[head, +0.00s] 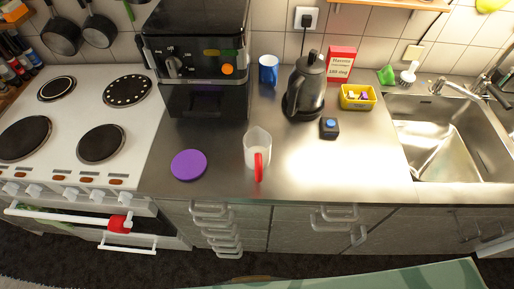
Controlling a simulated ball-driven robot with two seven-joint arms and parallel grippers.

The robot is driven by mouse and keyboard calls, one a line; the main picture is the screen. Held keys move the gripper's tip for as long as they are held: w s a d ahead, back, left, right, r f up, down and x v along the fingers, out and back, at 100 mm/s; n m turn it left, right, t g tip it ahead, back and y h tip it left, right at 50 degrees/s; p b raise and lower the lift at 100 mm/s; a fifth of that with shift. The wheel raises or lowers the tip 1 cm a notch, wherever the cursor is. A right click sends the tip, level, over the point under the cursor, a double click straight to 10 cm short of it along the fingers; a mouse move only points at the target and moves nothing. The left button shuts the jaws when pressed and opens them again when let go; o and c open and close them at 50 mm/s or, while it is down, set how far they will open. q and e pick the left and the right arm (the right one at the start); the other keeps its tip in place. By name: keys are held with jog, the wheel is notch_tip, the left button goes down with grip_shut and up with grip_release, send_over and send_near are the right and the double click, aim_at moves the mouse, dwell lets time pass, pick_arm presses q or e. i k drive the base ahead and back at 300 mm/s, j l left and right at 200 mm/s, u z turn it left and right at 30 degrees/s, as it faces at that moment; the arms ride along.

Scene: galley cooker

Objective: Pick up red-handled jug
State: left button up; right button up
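The red-handled jug (256,146) stands upright on the steel counter in the head view, near the counter's front edge. It is pale and open at the top, and its red handle (258,167) faces the front edge. Nothing is touching it. Neither of my grippers shows in this view.
A purple disc (188,165) lies left of the jug. Behind stand a black coffee machine (197,62), a blue mug (268,69) and a black kettle (305,87). A black box with a blue button (329,128) lies to the right. The cooker (72,128) is left, the sink (445,140) right.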

aim_at(257, 142)
jog(key=k+j+z, duration=0.15)
jog(key=j+z, duration=0.15)
jog(key=k+j+z, duration=0.25)
jog(key=j, duration=0.2)
jog(key=k+j+z, duration=0.1)
jog(key=j+z, duration=0.2)
